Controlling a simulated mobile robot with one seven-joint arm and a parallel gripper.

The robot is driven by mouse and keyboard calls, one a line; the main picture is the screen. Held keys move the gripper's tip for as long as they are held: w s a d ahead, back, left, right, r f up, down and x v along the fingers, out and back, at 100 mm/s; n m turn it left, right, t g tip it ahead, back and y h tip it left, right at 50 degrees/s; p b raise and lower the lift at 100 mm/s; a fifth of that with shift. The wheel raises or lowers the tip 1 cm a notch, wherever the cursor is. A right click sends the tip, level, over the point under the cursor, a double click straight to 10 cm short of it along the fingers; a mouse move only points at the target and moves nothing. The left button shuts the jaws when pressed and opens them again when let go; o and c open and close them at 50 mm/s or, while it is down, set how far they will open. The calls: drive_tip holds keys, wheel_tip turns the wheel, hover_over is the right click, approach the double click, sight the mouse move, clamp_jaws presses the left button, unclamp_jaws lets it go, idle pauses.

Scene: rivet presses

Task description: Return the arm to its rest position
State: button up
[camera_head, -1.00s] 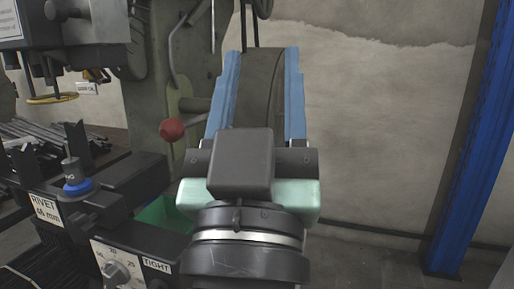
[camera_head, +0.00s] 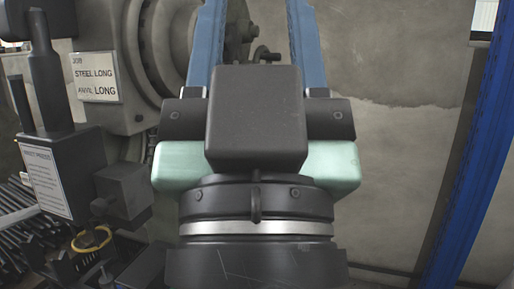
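My gripper (camera_head: 252,45) fills the middle of the head view, seen from behind. Its two blue fingers stand wide apart and run up past the top edge of the picture. The fingertips are out of view. The gap between the fingers that I can see holds nothing; only the press and the wall show through it. The black housing and pale green body of my gripper hide what lies behind them.
A rivet press (camera_head: 140,60) stands behind and left, with a sign reading "STEEL LONG, ANVIL LONG" (camera_head: 97,77). A black block with a printed label (camera_head: 45,180) is close at left. A blue post (camera_head: 468,170) stands right. Bare wall (camera_head: 400,120) shows between.

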wheel_tip(320, 180, up, 13)
drive_tip(key=p, duration=1)
drive_tip(key=shift+p, duration=0.4)
